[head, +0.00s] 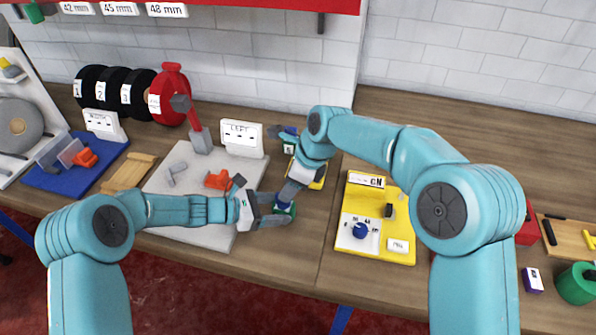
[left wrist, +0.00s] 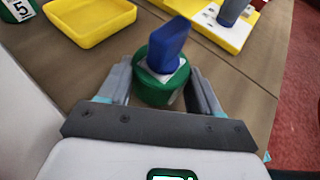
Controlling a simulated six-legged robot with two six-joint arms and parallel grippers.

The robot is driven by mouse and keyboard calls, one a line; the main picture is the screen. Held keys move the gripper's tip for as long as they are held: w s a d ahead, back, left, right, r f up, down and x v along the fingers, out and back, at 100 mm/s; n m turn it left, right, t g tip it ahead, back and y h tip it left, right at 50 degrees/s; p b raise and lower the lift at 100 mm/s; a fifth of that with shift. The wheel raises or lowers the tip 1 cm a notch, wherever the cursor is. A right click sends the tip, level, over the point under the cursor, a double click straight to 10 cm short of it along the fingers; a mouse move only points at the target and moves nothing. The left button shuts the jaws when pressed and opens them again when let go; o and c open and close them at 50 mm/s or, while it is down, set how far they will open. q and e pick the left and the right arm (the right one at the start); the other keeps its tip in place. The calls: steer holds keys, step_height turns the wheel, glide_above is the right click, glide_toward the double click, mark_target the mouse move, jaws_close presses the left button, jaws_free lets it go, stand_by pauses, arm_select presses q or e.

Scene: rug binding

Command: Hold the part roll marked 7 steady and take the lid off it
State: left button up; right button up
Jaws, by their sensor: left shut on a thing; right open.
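A green roll (left wrist: 152,92) stands between the fingers of my left gripper (left wrist: 160,98), which is shut on it. A pale patch and an upright blue block (left wrist: 168,45) show on its top; I cannot tell whether the block is the lid's grip. No number is readable on it. In the head view, the green roll (head: 284,210) is at the pale board's right edge with my left gripper (head: 272,211) around it from the left.
A yellow tray (left wrist: 92,22) and a roll marked 5 (left wrist: 18,10) stand behind the green roll. A yellow board (head: 345,245) with a blue dial lies to the right. The pale board (head: 160,210) holds red parts.

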arm_select(q)
steer(key=shift+w, duration=0.1)
arm_select(e)
steer(key=x, duration=0.5)
steer(key=shift+f, duration=0.1)
jaws_close()
steer(key=shift+r, duration=0.25)
steer(key=shift+r, duration=0.85)
